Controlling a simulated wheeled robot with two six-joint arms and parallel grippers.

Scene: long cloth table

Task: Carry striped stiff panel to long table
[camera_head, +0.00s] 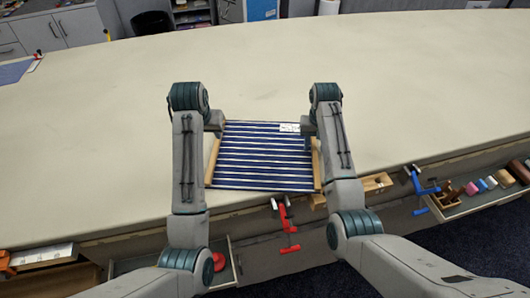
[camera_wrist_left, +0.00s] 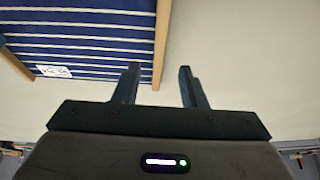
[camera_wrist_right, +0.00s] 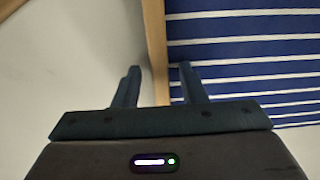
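The striped stiff panel (camera_head: 262,158), blue with white stripes, wooden side rails and a small white label, appears to lie flat on the long table (camera_head: 400,85) near its front edge. My left gripper (camera_head: 215,124) is at the panel's far left corner. In the left wrist view its fingers (camera_wrist_left: 160,82) are apart, with the end of a wooden rail between them. My right gripper (camera_head: 304,126) is at the far right corner. In the right wrist view its fingers (camera_wrist_right: 157,80) are apart on either side of the other rail. I cannot tell how deep the rails sit between the fingers.
A red clamp (camera_head: 284,225) and a blue clamp (camera_head: 420,188) hang on the front edge. An open drawer (camera_head: 475,200) with small coloured items juts out at right; another drawer (camera_head: 130,266) is open at left. The tabletop beyond the panel is clear.

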